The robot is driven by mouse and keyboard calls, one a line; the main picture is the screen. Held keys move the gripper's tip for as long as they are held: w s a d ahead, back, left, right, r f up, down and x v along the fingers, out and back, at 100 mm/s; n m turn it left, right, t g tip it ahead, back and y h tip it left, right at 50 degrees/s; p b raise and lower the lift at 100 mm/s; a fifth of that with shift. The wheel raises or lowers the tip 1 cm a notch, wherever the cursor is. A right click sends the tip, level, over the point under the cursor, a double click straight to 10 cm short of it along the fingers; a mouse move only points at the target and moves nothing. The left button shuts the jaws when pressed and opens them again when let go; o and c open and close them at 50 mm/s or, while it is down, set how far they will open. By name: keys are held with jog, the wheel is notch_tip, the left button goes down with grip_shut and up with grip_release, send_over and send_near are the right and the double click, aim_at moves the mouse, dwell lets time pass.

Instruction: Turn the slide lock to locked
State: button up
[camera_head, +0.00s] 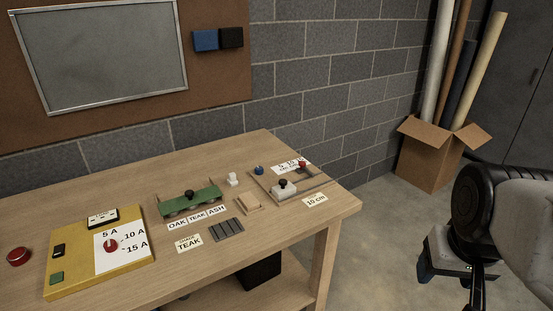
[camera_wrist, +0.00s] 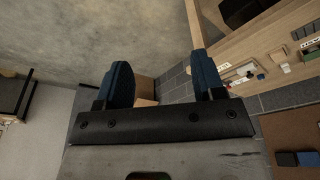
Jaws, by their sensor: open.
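No part is plainly labelled as the slide lock. On the workbench's right end is a wooden slide fixture (camera_head: 313,180) with a white block topped by a dark knob (camera_head: 282,185), a red knob (camera_head: 302,164) and a card reading centimetres. A blue knob (camera_head: 258,170) is beside it. Which knob is the lock, and its setting, I cannot tell. My gripper (camera_head: 457,272) is over the floor right of the bench, apart from the fixture. In the wrist view my gripper (camera_wrist: 162,82) is open with nothing between its blue fingers.
A green fixture (camera_head: 190,202) with wood-name labels stands mid-bench, near a grey slatted piece (camera_head: 227,228). A yellow panel (camera_head: 75,265) with a red dial is at left. A cardboard box (camera_head: 428,155) holding rolls stands by the wall. The bench's front right corner is clear.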

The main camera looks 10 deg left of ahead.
jog(key=w+a+r+n, duration=0.2)
jog(key=w+a+n, duration=0.1)
jog(key=w, duration=0.7)
jog(key=w+a+r+n, duration=0.2)
jog(key=w+a+r, duration=0.15)
jog(key=w, duration=0.55)
jog(key=n+g, duration=0.2)
jog(key=n, duration=1.3)
send_over(259, 168)
jog(key=f, duration=2.3)
jog(key=shift+s+d, duration=0.25)
jog(key=shift+s, duration=0.05)
jog(key=shift+a+f, duration=0.25)
jog(key=shift+f, duration=0.05)
jog(key=shift+w+f, duration=0.15)
jog(key=shift+f, duration=1.8)
jog(key=shift+w+f, duration=0.1)
jog(key=shift+f, duration=1.85)
jog(key=shift+c, duration=0.2)
